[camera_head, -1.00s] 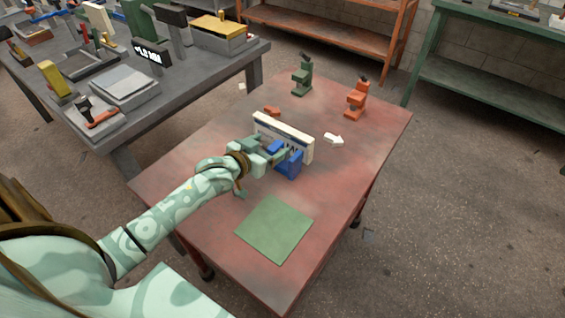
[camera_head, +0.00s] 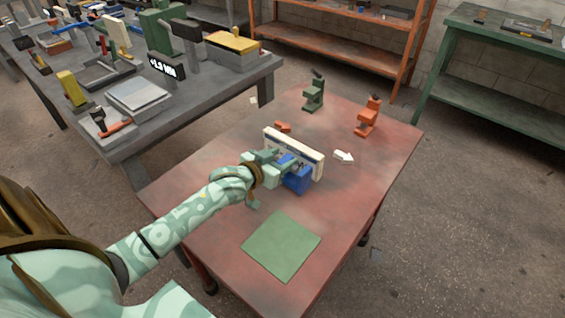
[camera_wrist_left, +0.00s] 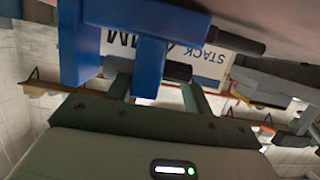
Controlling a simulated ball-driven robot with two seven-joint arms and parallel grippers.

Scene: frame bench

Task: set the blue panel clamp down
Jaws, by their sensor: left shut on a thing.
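The blue panel clamp (camera_head: 298,180) is in my left gripper (camera_head: 279,170), at the near side of an upright cream panel (camera_head: 310,159) on the red table (camera_head: 205,208). In the left wrist view the blue clamp (camera_wrist_left: 152,58) fills the upper left, with dark round screw ends. The gripper's green fingers reach up to it and are partly hidden behind it. The panel (camera_wrist_left: 208,67) shows behind with the letters "STACK". Whether the clamp touches the panel or table, I cannot tell. My right gripper is not in view.
A green mat (camera_head: 281,246) lies bare on the near part of the table. A green clamp (camera_head: 313,92), an orange clamp (camera_head: 368,117), a white arrow (camera_head: 344,156) and a small orange block (camera_head: 283,127) are around the panel. A grey bench (camera_head: 190,109) with tools stands at left.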

